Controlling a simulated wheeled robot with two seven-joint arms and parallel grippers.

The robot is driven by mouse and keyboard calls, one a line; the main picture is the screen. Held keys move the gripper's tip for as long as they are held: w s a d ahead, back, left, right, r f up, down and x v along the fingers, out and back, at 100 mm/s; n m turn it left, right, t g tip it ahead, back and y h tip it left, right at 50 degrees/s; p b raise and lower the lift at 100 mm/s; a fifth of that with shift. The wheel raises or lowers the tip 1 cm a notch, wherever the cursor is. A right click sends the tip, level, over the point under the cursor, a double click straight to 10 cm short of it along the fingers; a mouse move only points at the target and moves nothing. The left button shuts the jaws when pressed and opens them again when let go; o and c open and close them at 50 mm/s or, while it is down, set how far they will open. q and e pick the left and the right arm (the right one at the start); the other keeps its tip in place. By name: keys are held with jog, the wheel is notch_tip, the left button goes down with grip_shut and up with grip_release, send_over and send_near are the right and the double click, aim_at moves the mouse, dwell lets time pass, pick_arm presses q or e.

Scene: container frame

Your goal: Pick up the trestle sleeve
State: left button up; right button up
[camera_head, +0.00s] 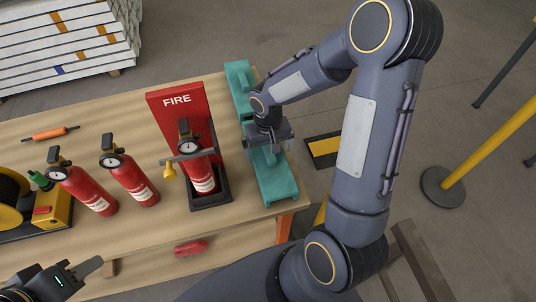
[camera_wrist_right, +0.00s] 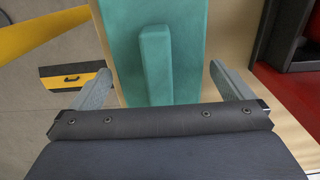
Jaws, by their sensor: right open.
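The teal trestle sleeve (camera_head: 278,188) lies along the right end of the wooden table, with a raised bar on top. My right gripper (camera_head: 268,145) is over its middle and hides part of it. In the right wrist view, the sleeve (camera_wrist_right: 190,35) and its upright bar (camera_wrist_right: 156,65) show between the two spread fingers of my right gripper (camera_wrist_right: 158,85). My left gripper (camera_head: 82,270) is at the lower left, partly in view, away from the sleeve.
A red fire stand (camera_head: 178,104) holding an extinguisher is just left of the sleeve. Two more extinguishers (camera_head: 130,180), a yellow reel (camera_head: 20,205) and an orange-handled tool (camera_head: 50,133) are on the table. A yellow post (camera_head: 485,135) stands on the floor at right.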

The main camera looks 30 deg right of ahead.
jog(key=c, duration=0.8)
jog(key=shift+c, duration=0.2)
jog(key=shift+r, duration=0.15)
